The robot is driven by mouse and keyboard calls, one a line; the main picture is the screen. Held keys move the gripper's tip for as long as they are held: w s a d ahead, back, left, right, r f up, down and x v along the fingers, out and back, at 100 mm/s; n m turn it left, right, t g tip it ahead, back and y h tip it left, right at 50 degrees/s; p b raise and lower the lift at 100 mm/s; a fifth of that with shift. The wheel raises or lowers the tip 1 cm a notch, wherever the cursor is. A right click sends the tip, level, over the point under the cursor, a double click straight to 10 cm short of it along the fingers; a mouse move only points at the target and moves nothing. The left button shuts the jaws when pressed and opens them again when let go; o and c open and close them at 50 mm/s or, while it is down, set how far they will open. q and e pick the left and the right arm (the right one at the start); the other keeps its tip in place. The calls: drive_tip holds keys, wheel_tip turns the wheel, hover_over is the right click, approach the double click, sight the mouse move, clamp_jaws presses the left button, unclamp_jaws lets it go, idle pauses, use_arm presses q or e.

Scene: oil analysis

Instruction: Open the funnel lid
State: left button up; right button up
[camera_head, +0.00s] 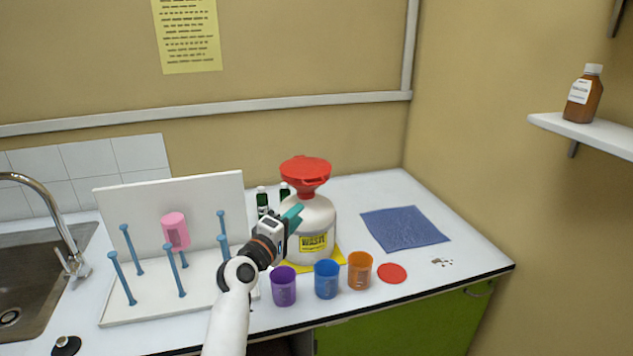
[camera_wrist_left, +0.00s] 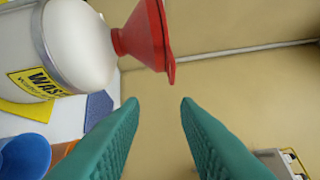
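A red funnel with its red lid (camera_head: 306,169) sits on top of a white waste container (camera_head: 317,219) with a yellow label. The lid looks closed over the funnel. In the left wrist view the funnel (camera_wrist_left: 142,38) shows sideways at the top, with a small tab on the lid's rim. My left gripper (camera_head: 293,212) is in front of the container, below the funnel and slightly left of it. Its teal fingers (camera_wrist_left: 160,104) are apart with nothing between them, and they do not touch the funnel. My right gripper is not in view.
Purple (camera_head: 284,286), blue (camera_head: 326,279) and orange (camera_head: 360,270) cups stand at the front, beside a red disc (camera_head: 392,273). A white peg rack (camera_head: 150,292) holds a pink cup (camera_head: 175,231). A blue cloth (camera_head: 404,229) lies right; dark bottles (camera_head: 262,199) stand behind. A sink is left.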

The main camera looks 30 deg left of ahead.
sight(316, 184)
use_arm(q)
drive_tip(key=shift+n, duration=0.3)
drive_tip(key=w+r, duration=0.1)
drive_tip(key=w, duration=0.3)
drive_tip(key=w+a+r+p, duration=0.1)
drive_tip(key=w, duration=0.2)
drive_tip(key=w+r, duration=0.1)
drive_tip(key=w, duration=0.3)
drive_tip(key=shift+w+a+p, duration=0.35)
drive_tip(key=shift+p, duration=0.05)
drive_tip(key=shift+c, duration=0.3)
clamp_jaws()
